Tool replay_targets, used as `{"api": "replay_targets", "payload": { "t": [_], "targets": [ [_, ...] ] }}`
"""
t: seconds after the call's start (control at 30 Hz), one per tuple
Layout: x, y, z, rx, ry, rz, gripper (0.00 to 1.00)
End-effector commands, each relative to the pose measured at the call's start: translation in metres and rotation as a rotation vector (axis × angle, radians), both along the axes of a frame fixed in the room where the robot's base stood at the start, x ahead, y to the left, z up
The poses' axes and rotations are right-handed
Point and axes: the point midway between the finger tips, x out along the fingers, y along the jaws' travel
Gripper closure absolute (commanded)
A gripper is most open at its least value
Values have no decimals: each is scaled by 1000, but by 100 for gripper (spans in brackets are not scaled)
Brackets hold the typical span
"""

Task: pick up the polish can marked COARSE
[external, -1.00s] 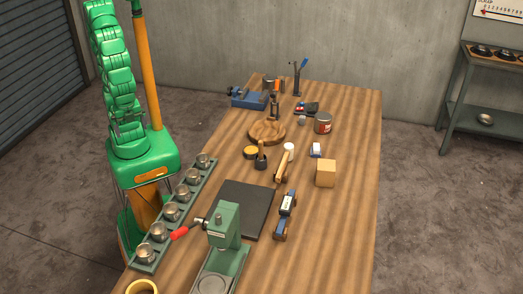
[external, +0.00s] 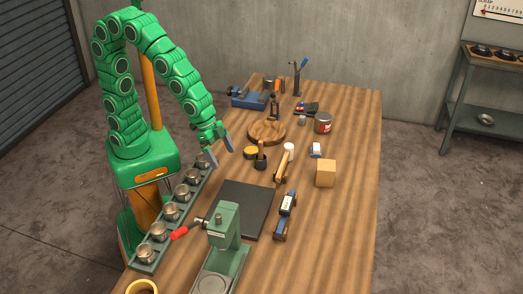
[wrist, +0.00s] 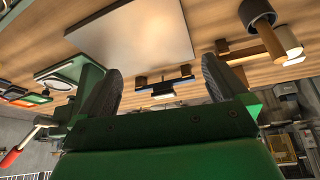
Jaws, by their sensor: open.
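No marking reading COARSE is legible in either view. A grey can with a red label (external: 323,123) stands upright at the right rear of the bench. Several small metal cups (external: 171,212) sit in a green rack along the bench's left edge; I cannot tell whether one is the polish can. My gripper (external: 221,156) is open and empty, above the bench's left edge near the far end of that rack. In the wrist view both dark fingers are spread with nothing between them (wrist: 161,68).
A dark flat plate (external: 243,208) lies mid-bench, with a green press (external: 224,225) in front. A mallet (external: 284,162), a blue plane (external: 285,215), a wooden block (external: 326,173), a round wooden bowl (external: 267,131) and a blue vise (external: 248,98) stand around. The bench's right side is clear.

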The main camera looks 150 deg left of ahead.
Motion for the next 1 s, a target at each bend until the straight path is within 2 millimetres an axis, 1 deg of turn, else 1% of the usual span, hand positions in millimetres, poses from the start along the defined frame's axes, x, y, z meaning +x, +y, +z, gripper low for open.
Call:
{"api": "replay_targets", "payload": {
  "t": [0.03,0.13,0.23,0.33,0.47,0.5,0.57,0.6,0.67,0.7,0.77,0.8,0.87,0.9,0.97,1.0],
  "targets": [
    [4,23,-4,16,-23,35,0],
    [12,66,-11,50,-71,98,0],
    [15,108,-15,90,-118,158,0],
    [15,149,-21,129,-158,213,0],
    [9,204,-27,188,-212,289,0],
    [4,221,-31,205,-225,313,0],
    [-2,249,-33,238,-250,350,0],
    [-9,266,-36,257,-264,376,0],
    [-19,293,-41,291,-285,414,0],
    [-27,311,-44,311,-296,438,0],
    [-39,337,-47,350,-317,474,0],
    [-49,353,-51,372,-328,498,0],
    [-64,379,-55,411,-346,535,0],
    [-76,395,-58,434,-356,558,0],
    [-92,417,-60,474,-373,593,0],
    [-104,430,-63,496,-380,613,0]
  ]
}}
